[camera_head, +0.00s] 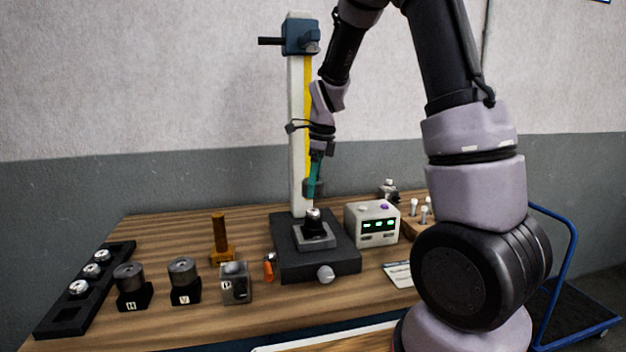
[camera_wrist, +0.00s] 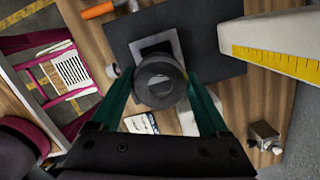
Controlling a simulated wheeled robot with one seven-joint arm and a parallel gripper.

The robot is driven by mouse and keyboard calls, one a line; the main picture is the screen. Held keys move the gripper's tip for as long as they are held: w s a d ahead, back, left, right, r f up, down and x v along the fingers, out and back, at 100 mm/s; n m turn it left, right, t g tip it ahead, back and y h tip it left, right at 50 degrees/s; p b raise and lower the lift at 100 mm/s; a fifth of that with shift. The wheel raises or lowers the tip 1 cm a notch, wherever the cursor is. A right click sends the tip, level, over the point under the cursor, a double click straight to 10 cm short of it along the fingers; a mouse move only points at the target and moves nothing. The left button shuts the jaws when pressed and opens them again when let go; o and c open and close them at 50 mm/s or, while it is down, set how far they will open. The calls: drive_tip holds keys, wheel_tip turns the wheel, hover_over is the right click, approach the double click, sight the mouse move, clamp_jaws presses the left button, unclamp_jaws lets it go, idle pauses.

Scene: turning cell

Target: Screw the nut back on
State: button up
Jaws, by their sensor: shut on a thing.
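My gripper (camera_head: 315,178) has green fingers and is shut on a dark grey round nut (camera_head: 314,189). In the wrist view the nut (camera_wrist: 158,72) sits between the two fingertips (camera_wrist: 158,88), its round face and central recess turned to the camera. The head view shows the nut above a dark fixture (camera_head: 314,236) that holds a small upright part with a shiny top (camera_head: 313,214). A gap seems to show between the nut and that top. In the wrist view the nut hides most of the part below.
A white column with a yellow strip (camera_head: 297,130) stands close behind my gripper. A display box (camera_head: 372,223) is right of the fixture. An orange-handled tool (camera_head: 268,267), a brass post (camera_head: 220,235), several blocks and a black tray (camera_head: 62,315) are to the left.

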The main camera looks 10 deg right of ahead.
sight(313, 210)
drive_tip(key=shift+f, duration=3.25)
drive_tip(key=shift+f, duration=0.6)
drive_tip(key=o, duration=1.4)
drive_tip(key=r, duration=0.3)
drive_tip(key=d+r, duration=0.1)
drive_tip(key=r, duration=0.6)
drive_tip(key=shift+s+d+r, duration=0.25)
drive_tip(key=shift+s+r, duration=0.1)
